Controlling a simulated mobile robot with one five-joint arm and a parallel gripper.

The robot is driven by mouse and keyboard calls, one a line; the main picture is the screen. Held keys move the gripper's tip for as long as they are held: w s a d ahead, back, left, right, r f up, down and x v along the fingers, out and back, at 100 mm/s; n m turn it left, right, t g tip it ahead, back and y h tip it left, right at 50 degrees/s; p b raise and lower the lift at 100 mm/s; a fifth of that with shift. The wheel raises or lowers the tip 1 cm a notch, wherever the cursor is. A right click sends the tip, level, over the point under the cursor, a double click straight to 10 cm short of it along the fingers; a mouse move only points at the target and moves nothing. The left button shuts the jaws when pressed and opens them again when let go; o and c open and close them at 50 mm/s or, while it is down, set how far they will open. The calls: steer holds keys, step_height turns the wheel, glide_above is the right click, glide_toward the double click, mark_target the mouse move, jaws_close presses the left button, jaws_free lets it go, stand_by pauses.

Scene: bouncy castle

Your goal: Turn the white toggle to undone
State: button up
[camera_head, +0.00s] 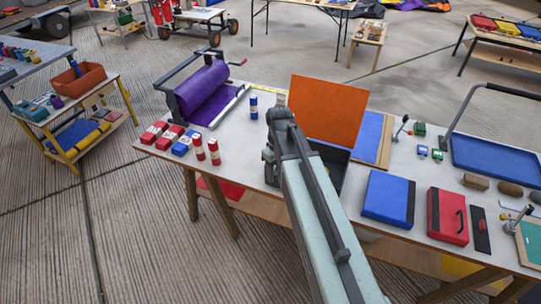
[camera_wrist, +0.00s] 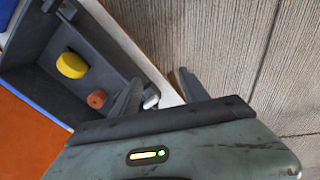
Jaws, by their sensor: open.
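A dark open case (camera_wrist: 40,60) with an orange lid (camera_head: 325,108) stands on the table. Its lid is raised. In the wrist view a small white piece, apparently the white toggle (camera_wrist: 151,101), shows at the case's outer edge. It lies between the fingers of my gripper (camera_wrist: 158,92), close to the left finger; I cannot tell whether they touch. The gripper is open. The toggle's lower part is hidden by my wrist, so its position is unclear. In the head view my arm hides the toggle and part of the case.
A yellow round piece (camera_wrist: 72,65) and an orange-brown piece (camera_wrist: 97,98) lie inside the case. A blue case (camera_head: 389,198) and a red case (camera_head: 447,216) lie to the right. Red-and-white cans (camera_head: 213,151) and a purple roll (camera_head: 205,93) are at the left. The table edge is near.

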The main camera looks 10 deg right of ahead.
steer(key=w+r+n, duration=0.1)
steer(key=w, duration=0.1)
steer(key=w+r+n+p, duration=0.1)
steer(key=w+r+n, duration=0.1)
steer(key=w+r+n+p, duration=0.1)
steer(key=w, duration=0.1)
steer(key=shift+w+a+r, duration=0.15)
steer(key=shift+w+r, duration=0.05)
steer(key=shift+r, duration=0.2)
steer(key=shift+w+r+n+p, duration=0.1)
steer(key=shift+w+n+p, duration=0.25)
steer(key=shift+n, duration=0.25)
steer(key=shift+s+f+b, duration=0.15)
steer(key=shift+f+b, duration=0.6)
step_height(320, 180, down, 7)
steer(key=b, duration=0.7)
steer(key=shift+r, duration=0.15)
